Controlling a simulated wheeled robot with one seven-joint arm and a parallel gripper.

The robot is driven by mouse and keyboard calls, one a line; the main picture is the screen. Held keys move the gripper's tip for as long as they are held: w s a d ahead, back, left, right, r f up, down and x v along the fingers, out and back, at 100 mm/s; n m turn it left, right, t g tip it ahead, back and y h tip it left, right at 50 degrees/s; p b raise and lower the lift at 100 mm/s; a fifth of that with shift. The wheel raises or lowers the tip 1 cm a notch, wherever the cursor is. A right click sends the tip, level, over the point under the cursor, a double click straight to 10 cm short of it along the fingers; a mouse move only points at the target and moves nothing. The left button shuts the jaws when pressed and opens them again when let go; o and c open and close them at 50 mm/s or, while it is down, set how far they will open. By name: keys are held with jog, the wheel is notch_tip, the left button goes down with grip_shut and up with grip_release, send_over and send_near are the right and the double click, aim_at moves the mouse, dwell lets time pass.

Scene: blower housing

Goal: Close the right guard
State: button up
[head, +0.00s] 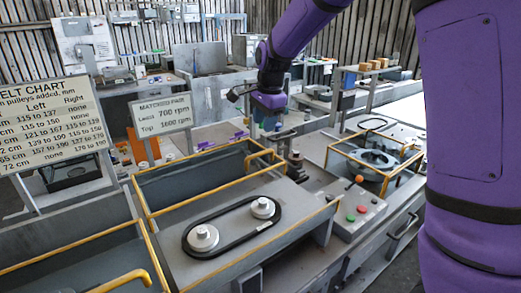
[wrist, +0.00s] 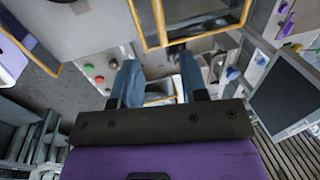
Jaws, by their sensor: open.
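A yellow-edged grey guard (head: 205,185) stands raised behind a deck with two pale pulleys (head: 203,237) and a black belt (head: 245,232) around them. I take it for the right guard, but cannot be sure. A second yellow-edged frame shows at the lower left of the head view. My gripper (head: 266,112) hangs above and beyond the guard's far right corner, apart from it. In the wrist view my gripper (wrist: 158,80) has its two blue-grey fingers spread, with nothing held. A yellow-edged frame (wrist: 150,22) crosses the top of that view, beyond the fingertips.
A control box (head: 357,208) with red and green buttons stands right of the pulleys. A yellow-railed housing (head: 375,158) is farther right. Two signs, a belt chart (head: 45,122) and a rpm board (head: 161,114), stand at the left. A dark screen (wrist: 287,92) is at the right of the wrist view.

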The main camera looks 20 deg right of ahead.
aim_at(261, 153)
jog(key=f, duration=0.3)
jog(key=w+f, duration=0.1)
jog(key=f, duration=0.2)
jog(key=w+f, duration=0.1)
jog(key=f, duration=0.3)
jog(key=shift+a+f, duration=0.1)
jog(key=shift+a, duration=0.2)
jog(key=shift+s, duration=0.1)
grip_shut()
